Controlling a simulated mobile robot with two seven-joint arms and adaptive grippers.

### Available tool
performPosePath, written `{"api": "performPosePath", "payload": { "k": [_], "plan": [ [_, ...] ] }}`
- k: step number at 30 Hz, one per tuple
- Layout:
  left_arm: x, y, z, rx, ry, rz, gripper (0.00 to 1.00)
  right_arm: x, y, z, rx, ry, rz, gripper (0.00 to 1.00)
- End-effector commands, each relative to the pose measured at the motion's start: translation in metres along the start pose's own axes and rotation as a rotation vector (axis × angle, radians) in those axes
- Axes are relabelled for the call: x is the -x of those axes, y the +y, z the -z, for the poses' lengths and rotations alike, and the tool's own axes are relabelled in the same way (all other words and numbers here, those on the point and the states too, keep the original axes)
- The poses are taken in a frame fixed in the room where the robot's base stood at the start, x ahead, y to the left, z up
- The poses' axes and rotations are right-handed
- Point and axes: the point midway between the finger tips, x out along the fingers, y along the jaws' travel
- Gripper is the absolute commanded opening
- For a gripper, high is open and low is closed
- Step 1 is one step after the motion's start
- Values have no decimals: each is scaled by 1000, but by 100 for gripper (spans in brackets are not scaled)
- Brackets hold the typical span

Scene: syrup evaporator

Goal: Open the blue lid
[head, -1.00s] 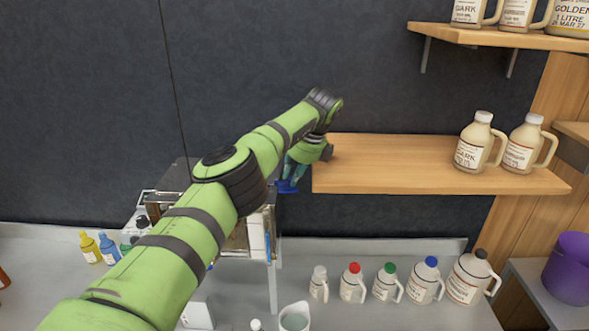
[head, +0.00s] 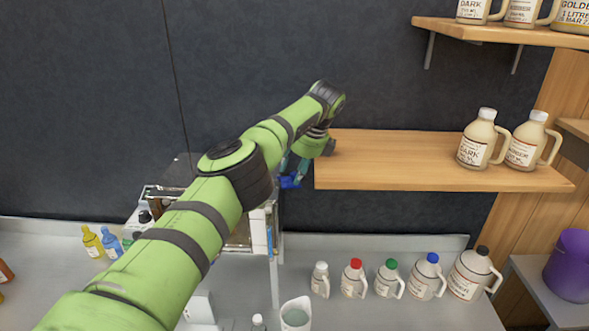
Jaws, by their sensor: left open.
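My left arm reaches in from the lower left across the metal evaporator. My left gripper (head: 294,174) hangs at the evaporator's right side, just left of the wooden shelf's end. Its teal fingers are open, pointing down. A small blue part (head: 290,183), which looks like the blue lid, shows at the fingertips; it looks tilted, and I cannot tell whether the fingers touch it. The evaporator (head: 240,236) is largely hidden behind my arm. A jug with a blue cap (head: 432,258) stands on the counter at the right. My right gripper is not in view.
The wooden shelf (head: 400,160) is close to the right of my gripper and holds two jugs. Several capped jugs line the counter below. A measuring cup (head: 296,312) stands in front. Yellow (head: 92,241) and blue (head: 111,243) bottles stand at left.

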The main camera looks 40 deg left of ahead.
Motion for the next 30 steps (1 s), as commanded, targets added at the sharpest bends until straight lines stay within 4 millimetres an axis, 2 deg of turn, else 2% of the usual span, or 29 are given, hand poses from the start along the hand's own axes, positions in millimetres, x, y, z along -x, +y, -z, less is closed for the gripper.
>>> {"api": "performPosePath", "payload": {
  "k": [9,13,30],
  "plan": [
    [52,0,-2,2,-1,4,44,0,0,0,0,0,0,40],
    [65,0,-2,4,-1,2,44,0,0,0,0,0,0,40],
    [70,1,-2,2,0,0,44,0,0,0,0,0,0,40]
  ]
}}
